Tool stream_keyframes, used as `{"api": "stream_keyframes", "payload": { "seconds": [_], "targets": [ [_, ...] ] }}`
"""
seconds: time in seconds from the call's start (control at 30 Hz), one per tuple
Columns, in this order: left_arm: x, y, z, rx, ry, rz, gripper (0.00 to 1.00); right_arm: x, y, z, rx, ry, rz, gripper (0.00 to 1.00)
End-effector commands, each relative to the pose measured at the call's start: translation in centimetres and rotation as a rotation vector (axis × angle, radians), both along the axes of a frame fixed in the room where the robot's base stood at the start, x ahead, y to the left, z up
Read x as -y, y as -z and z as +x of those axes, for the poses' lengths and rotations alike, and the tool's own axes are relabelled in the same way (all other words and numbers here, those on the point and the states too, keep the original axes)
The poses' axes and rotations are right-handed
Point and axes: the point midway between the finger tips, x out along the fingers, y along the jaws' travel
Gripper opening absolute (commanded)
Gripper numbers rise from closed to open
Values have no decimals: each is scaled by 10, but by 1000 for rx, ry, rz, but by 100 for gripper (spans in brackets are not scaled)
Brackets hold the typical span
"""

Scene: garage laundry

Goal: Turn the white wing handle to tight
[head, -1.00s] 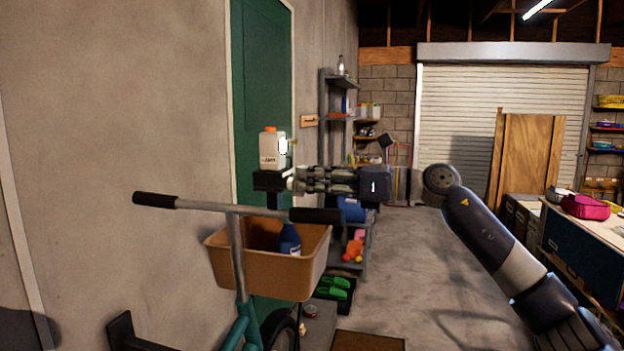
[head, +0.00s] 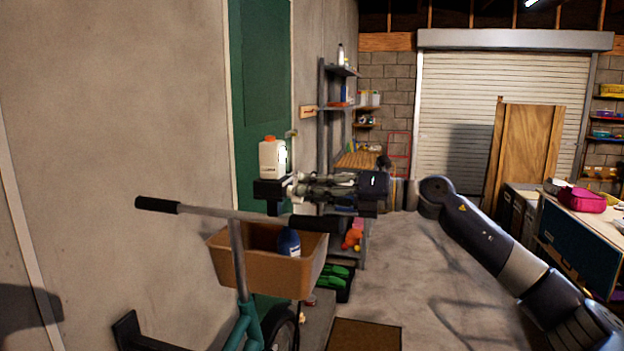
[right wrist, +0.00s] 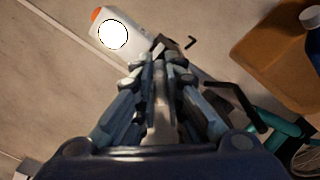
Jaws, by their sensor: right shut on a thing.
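My right gripper (head: 296,188) reaches in from the right, its fingers closed at the black clamp block (head: 268,190) on the bike. A small pale bit at the fingertips looks like the white wing handle (head: 301,177); the fingers hide most of it, and I cannot read its angle. A white container (head: 268,157) with an orange cap stands upright on the block. In the right wrist view, the shut fingers (right wrist: 160,55) point at the block, just below the white container (right wrist: 122,32), which has a bright round disc. My left gripper is out of view.
The bike's handlebar (head: 235,213) runs just below the gripper. A tan basket (head: 262,267) with a blue bottle (head: 289,243) hangs under it. A green door (head: 258,75) and the wall are behind. Open floor (head: 440,290) lies to the right.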

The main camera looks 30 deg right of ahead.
Motion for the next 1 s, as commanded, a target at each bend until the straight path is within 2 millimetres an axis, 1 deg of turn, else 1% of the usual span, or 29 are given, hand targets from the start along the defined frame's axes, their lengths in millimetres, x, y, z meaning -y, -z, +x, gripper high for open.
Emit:
{"api": "stream_keyframes", "payload": {
  "seconds": [0.03,0.5,0.7,1.0],
  "targets": [
    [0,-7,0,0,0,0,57,1,-2,0,-31,1,32,0],
    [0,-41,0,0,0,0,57,3,2,2,-311,2,361,0],
    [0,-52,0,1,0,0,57,3,5,2,-402,2,469,0],
    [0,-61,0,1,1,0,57,3,8,2,-480,1,562,0]
  ]
}}
